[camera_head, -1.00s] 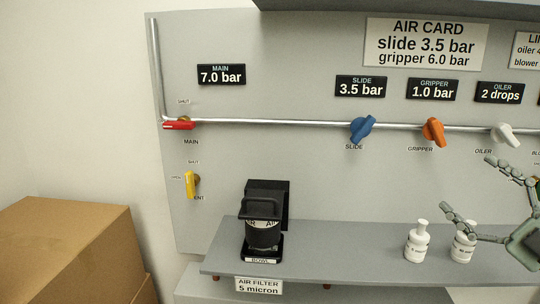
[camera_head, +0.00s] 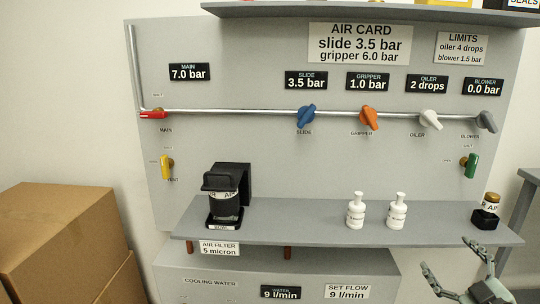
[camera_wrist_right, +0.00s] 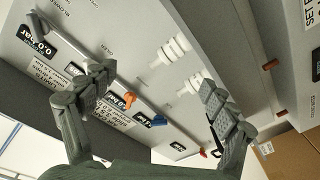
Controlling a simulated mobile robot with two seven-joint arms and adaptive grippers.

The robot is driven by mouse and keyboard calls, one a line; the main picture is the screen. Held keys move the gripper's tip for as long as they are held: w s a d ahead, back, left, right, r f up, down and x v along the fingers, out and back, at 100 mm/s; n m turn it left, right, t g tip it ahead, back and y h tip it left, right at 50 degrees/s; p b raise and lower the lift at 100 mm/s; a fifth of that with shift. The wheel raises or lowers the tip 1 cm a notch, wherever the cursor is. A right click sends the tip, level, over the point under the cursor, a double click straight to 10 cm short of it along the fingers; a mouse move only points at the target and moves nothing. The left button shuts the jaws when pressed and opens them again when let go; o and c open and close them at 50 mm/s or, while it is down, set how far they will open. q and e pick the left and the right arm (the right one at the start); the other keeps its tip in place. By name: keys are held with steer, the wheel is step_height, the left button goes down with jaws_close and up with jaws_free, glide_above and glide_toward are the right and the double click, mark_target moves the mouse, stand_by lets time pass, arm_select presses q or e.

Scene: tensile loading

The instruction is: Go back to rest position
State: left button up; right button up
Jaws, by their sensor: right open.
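My right gripper (camera_head: 455,270) is at the lower right of the head view, in front of and below the shelf's front edge. Its two fingers are spread and nothing is between them. In the right wrist view the open fingers (camera_wrist_right: 160,95) frame the panel, with the white bottles and the orange and blue knobs beyond them, apart from the fingers. My left gripper is in neither view.
The grey panel (camera_head: 270,160) carries the red main lever (camera_head: 153,115), blue slide knob (camera_head: 306,116), orange gripper knob (camera_head: 369,118) and oiler knob (camera_head: 430,119). Cardboard boxes (camera_head: 60,240) stand left.

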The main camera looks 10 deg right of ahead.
steer(key=s+a+f+m+g+h, duration=0.1)
steer(key=s+a+f+m+g, duration=0.2)
steer(key=f, duration=0.9)
steer(key=s+a+f+m+g+h, duration=0.1)
steer(key=s+a+f+g, duration=0.3)
steer(key=f, duration=0.9)
steer(key=s+a+f+g+y, duration=0.3)
steer(key=s+a+f+g, duration=0.5)
steer(key=s+a+f, duration=0.6)
steer(key=shift+s+a+f+m, duration=0.3)
steer(key=shift+s+a, duration=0.1)
steer(key=shift+a, duration=0.25)
